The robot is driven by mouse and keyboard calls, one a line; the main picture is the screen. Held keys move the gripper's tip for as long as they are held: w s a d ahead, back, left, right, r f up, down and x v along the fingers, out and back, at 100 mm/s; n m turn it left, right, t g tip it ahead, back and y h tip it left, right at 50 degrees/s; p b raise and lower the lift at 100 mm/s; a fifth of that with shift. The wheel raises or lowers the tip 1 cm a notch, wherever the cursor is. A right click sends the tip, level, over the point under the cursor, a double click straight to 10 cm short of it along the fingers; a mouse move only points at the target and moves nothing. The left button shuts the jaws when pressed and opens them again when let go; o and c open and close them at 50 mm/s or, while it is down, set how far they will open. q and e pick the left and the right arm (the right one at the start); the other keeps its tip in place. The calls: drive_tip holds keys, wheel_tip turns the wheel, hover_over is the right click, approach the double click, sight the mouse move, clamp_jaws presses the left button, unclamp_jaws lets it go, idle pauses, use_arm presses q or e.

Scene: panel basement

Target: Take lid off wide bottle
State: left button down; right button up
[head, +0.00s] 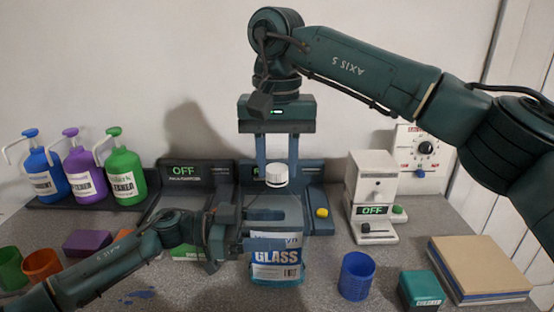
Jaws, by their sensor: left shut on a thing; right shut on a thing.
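The wide bottle (277,270) stands upright on the counter at the middle, with a blue and white label reading GLASS. My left gripper (265,229) reaches in from the left and is shut on the bottle's upper body, hiding part of it. My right gripper (277,172) points down from above and is shut on the white lid (277,181). The lid is over the bottle, level and between the fingers. I cannot tell for sure whether the lid still touches the bottle's neck.
Blue, purple and green pump bottles (85,172) stand at the left. Dark machines (190,180) are behind the bottle, and a white machine (370,195) is to the right. A blue cup (357,276), a green box (421,290) and flat boards (480,268) occupy the right front.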

sight(277, 168)
drive_tip(key=shift+r, duration=0.2)
idle(0.6)
drive_tip(key=shift+r, duration=0.9)
drive_tip(key=shift+r, duration=2)
use_arm(q)
drive_tip(key=shift+c, duration=1.5)
unclamp_jaws()
